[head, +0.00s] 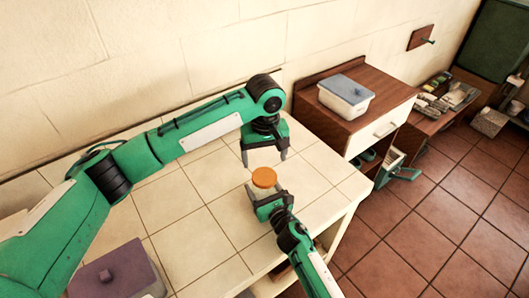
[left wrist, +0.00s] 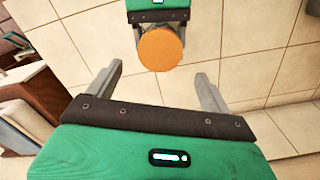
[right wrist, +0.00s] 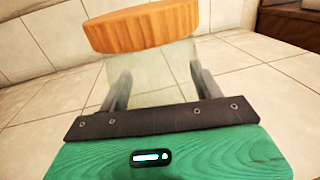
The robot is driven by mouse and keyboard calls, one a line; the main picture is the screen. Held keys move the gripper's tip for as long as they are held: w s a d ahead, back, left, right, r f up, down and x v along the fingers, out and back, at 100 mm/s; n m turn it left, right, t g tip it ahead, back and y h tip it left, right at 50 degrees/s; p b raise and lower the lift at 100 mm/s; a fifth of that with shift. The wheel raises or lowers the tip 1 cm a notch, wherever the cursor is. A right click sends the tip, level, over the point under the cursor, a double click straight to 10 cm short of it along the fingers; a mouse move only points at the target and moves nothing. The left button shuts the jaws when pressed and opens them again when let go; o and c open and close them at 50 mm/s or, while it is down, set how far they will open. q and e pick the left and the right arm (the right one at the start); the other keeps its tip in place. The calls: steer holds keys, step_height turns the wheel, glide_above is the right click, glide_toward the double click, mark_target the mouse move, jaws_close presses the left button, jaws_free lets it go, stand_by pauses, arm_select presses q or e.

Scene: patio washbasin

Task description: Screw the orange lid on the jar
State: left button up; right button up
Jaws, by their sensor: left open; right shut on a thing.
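The orange lid (head: 264,177) sits on top of the jar (head: 262,189), on the tiled counter. In the right wrist view the lid (right wrist: 143,27) shows as a thick, wood-grained disc over the pale, see-through jar (right wrist: 155,76); I cannot tell whether it is screwed down. My right gripper (right wrist: 158,88) is shut on the jar's sides below the lid. My left gripper (head: 264,158) is open and empty, pointing down above and slightly behind the lid. In the left wrist view the lid (left wrist: 160,48) lies beyond the open fingers (left wrist: 163,85), apart from them.
A purple lidded box (head: 117,272) stands at the counter's front left. A wooden cabinet (head: 385,110) with a blue-lidded white container (head: 345,95) stands right of the counter. The tiled counter (head: 190,215) is clear left of the jar.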

mark_target(264, 176)
arm_select(q)
step_height(264, 176, down, 7)
steer(key=shift+f, duration=0.1)
stand_by(0.3)
steer(key=c, duration=1)
